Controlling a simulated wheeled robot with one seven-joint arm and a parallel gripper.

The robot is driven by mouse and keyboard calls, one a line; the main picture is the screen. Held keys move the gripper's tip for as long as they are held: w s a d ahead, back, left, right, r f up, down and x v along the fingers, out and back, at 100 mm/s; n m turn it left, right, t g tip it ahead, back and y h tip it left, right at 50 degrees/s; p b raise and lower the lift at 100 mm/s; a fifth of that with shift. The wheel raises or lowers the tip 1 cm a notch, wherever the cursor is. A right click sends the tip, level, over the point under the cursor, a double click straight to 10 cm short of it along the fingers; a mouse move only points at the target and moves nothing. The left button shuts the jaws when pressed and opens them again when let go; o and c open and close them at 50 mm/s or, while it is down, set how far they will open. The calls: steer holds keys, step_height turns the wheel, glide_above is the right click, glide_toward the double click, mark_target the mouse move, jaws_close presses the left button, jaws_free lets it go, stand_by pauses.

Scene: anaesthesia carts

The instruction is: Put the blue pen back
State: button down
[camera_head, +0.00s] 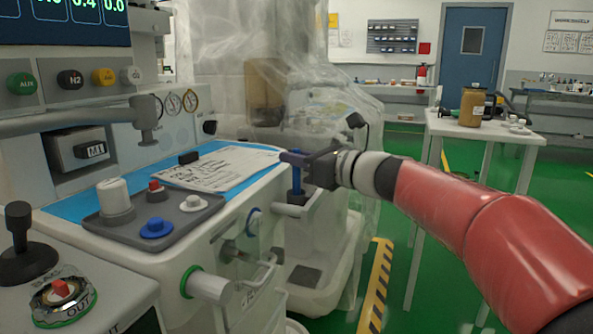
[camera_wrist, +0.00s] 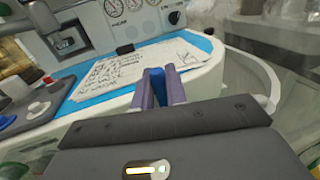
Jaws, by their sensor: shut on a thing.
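My gripper (camera_head: 292,158) is shut on the blue pen (camera_head: 297,180), just off the right end of the cart top. The pen hangs upright below the fingers in the head view. In the wrist view the blue pen (camera_wrist: 154,84) shows between the two purple fingertips, in front of the cart's edge. Below the pen in the head view is a pale grey ledge or holder (camera_head: 293,208). I cannot tell whether the pen's lower end touches it or is inside it.
A handwritten paper (camera_head: 218,168) lies on the cart's blue top, with a small black block (camera_head: 188,157) beside it. A grey tray (camera_head: 128,222) with knobs is at the front. Plastic-draped equipment (camera_head: 330,110) stands close behind my gripper. A white table (camera_head: 465,130) stands right.

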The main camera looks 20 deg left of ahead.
steer(key=shift+f, duration=0.75)
steer(key=shift+f, duration=0.2)
steer(key=c, duration=1.4)
jaws_free()
